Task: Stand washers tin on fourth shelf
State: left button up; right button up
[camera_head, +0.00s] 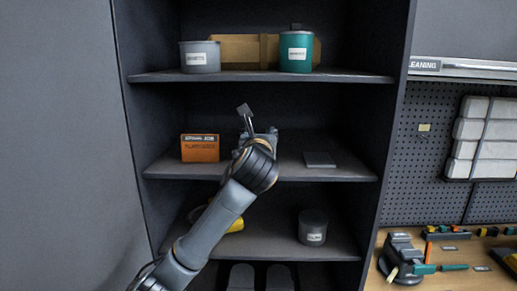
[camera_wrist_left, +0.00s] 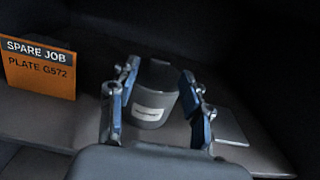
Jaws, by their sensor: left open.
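A grey tin (camera_wrist_left: 154,95) with a white label stands upright on the middle visible shelf, between the fingers of my left gripper in the left wrist view; its label is too blurred to read. My left gripper (camera_wrist_left: 160,76) is open, one finger on each side of the tin, and I cannot tell whether they touch it. In the head view my left gripper (camera_head: 258,124) is over the middle shelf (camera_head: 345,172) and hides most of that tin. My right gripper is not in view.
An orange card (camera_head: 200,148) reading "SPARE JOB PLATE G572" stands left of the gripper; a flat grey plate (camera_head: 320,159) lies to the right. The upper shelf holds a grey tin (camera_head: 200,57) and a teal tin (camera_head: 295,52). Another grey tin (camera_head: 312,227) stands on the lower shelf.

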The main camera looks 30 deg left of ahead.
pick_arm(q)
jog(key=b+v, duration=0.2)
jog(key=v, duration=0.4)
jog(key=shift+s+d, duration=0.15)
jog(key=shift+s, duration=0.05)
dwell(0.9)
